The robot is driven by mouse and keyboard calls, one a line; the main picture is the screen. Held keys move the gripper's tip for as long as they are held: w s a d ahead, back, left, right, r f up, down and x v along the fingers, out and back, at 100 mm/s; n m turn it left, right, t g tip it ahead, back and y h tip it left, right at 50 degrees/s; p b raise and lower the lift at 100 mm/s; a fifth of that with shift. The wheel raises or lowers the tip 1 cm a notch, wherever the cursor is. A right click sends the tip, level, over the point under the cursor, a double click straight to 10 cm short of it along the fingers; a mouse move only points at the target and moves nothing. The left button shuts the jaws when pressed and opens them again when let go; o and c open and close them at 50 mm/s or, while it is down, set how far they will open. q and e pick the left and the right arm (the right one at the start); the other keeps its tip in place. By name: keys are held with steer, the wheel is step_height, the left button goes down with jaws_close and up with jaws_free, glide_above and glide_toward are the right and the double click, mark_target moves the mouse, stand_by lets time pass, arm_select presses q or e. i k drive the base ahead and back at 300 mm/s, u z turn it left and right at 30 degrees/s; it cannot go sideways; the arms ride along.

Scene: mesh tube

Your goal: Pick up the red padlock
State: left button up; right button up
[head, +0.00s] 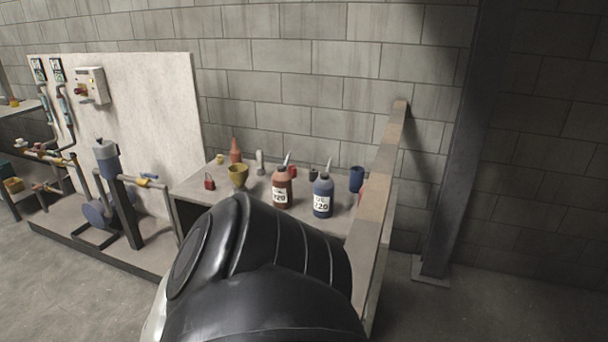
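The red padlock (209,183) stands on the table (190,192) near its left end, close to the front edge. Its dark shackle points up. It is to the left of a yellow-brown cup (238,175) and apart from it. Neither of my grippers shows in the head view. A large black link of my own arm fills the bottom middle and hides the front part of the table.
A red-brown bottle (281,188), a blue bottle (323,196) and a dark blue cup (356,179) stand to the right. An orange bottle (236,151) is behind. A long beam (376,180) rises at the table's right side. Pipework (107,160) stands left.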

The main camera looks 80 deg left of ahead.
mark_target(209, 184)
steer(key=u, duration=3.6)
steer(key=i, duration=0.45)
steer(key=u, duration=1)
steer(key=i, duration=1.5)
steer(key=z, duration=0.6)
steer(key=i, duration=1)
steer(key=z, duration=1.1)
